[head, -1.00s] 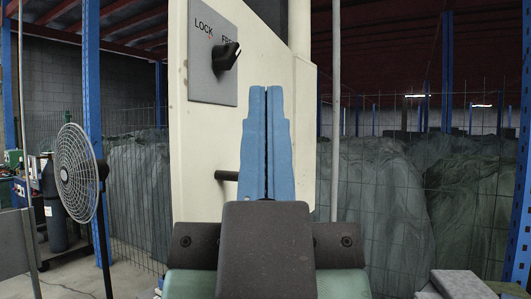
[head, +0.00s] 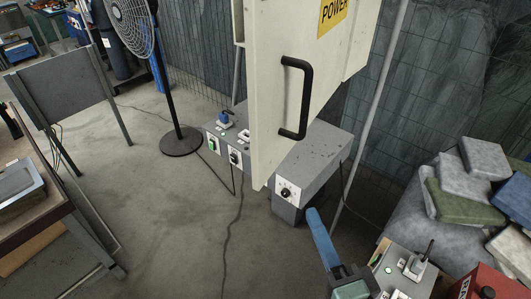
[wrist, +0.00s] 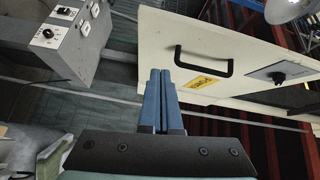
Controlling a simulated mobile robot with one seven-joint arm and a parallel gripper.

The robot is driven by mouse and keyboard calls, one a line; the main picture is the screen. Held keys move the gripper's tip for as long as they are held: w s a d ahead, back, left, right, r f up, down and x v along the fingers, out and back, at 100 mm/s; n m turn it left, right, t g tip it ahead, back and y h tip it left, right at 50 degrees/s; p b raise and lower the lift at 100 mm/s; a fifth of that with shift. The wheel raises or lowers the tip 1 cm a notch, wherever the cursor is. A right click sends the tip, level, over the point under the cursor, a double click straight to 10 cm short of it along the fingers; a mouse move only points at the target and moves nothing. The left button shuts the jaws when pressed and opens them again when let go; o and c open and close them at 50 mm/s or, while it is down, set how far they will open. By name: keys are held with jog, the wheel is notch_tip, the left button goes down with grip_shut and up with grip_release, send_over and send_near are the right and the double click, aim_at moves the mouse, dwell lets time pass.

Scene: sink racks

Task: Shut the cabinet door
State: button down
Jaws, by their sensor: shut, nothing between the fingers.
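The cabinet door (head: 272,95) is a cream panel with a black bar handle (head: 296,98) and a yellow POWER label (head: 333,12). In the head view its bottom edge hangs above a grey box, and its top is cut off. How far it stands open is unclear. My gripper (head: 314,212) has blue fingers pressed together and empty, below and right of the door, apart from it in the picture. In the wrist view, my gripper (wrist: 160,72) overlaps the edge of the door (wrist: 225,80), short of the handle (wrist: 203,62); no contact is clear.
A grey control box (head: 310,155) with knobs and plugs stands beneath the door. A black fan (head: 155,60) stands behind left, a workbench (head: 30,200) at left. Grey and green sacks (head: 460,195) pile at right beside another switch box (head: 400,265). The floor left of centre is mostly clear.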

jog(key=s+m, duration=0.1)
jog(key=s, duration=0.1)
jog(key=p, duration=0.5)
send_near(268, 165)
jog(key=w+d, duration=0.2)
jog(key=w, duration=0.2)
jog(key=shift+w+a+r+p, duration=0.1)
jog(key=shift+w+a+p, duration=0.1)
jog(key=shift+w+a, duration=0.3)
jog(key=shift+w+a+r+p, duration=0.1)
jog(key=shift+w+a+p, duration=0.1)
jog(key=shift+a, duration=0.5)
jog(key=shift+w+a+f, duration=0.1)
jog(key=shift+w+a, duration=0.1)
jog(key=shift+a, duration=0.4)
jog(key=shift+a, duration=0.1)
